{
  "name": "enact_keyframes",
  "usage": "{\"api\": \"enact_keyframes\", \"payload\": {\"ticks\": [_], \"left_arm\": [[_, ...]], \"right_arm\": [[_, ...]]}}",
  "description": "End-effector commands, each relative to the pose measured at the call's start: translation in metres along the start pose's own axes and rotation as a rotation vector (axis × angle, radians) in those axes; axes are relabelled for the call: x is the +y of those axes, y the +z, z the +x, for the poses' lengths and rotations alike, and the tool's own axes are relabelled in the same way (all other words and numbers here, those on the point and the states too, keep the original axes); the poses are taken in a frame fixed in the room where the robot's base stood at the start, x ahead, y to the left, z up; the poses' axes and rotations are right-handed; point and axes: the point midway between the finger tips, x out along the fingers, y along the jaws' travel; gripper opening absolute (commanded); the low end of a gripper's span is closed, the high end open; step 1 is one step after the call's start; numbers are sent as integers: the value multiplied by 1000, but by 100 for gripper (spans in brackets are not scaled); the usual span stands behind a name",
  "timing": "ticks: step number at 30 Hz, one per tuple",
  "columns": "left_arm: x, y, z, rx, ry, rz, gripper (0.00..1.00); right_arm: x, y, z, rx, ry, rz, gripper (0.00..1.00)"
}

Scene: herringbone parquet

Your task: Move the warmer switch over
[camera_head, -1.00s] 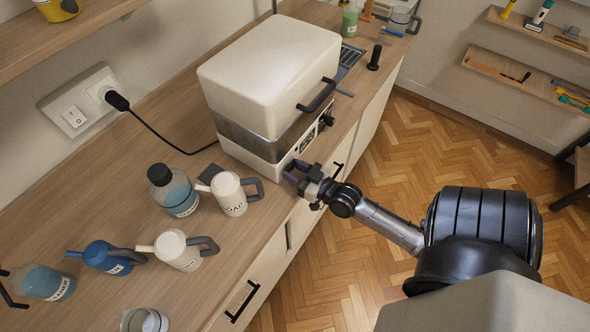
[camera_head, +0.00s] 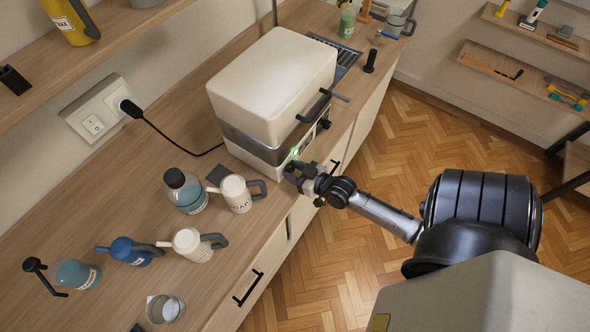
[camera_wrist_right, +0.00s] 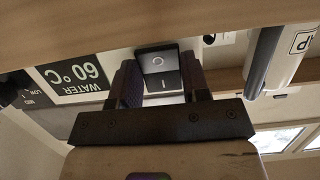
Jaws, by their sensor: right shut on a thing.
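The warmer (camera_head: 270,85) is a cream box with a grey band and a lid, standing on the wooden counter. A small green light glows on its front. The warmer switch (camera_wrist_right: 160,70) is a black rocker marked O and I, seen in the right wrist view beside a label reading WATER 60 °C. My right gripper (camera_head: 293,172) is at the lower front of the warmer. In the right wrist view its fingers (camera_wrist_right: 158,86) are on either side of the switch, shut on it. The head view hides the switch behind the gripper. My left gripper is not in view.
A white jug (camera_head: 236,194) and a dark-capped bottle (camera_head: 186,193) stand left of the gripper. Another white jug (camera_head: 190,244), a blue jug (camera_head: 128,252) and a glass beaker (camera_head: 163,309) stand nearer. A wall socket (camera_head: 98,112) holds a black plug. The parquet floor is clear.

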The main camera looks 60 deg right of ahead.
Motion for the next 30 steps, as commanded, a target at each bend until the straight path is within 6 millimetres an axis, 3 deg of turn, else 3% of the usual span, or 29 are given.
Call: {"api": "enact_keyframes", "payload": {"ticks": [1, 2, 10, 20, 30], "left_arm": [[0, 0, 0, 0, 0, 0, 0], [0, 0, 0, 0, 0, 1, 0], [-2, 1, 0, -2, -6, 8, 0], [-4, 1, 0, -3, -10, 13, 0], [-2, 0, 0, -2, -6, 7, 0]], "right_arm": [[0, 1, 0, -2, 0, 1, 19], [0, 1, 0, -2, 0, 1, 43], [0, 1, 0, -1, 0, 0, 68], [0, 1, -6, -2, 0, 0, 68], [0, 2, -65, -5, 0, -2, 68]]}}
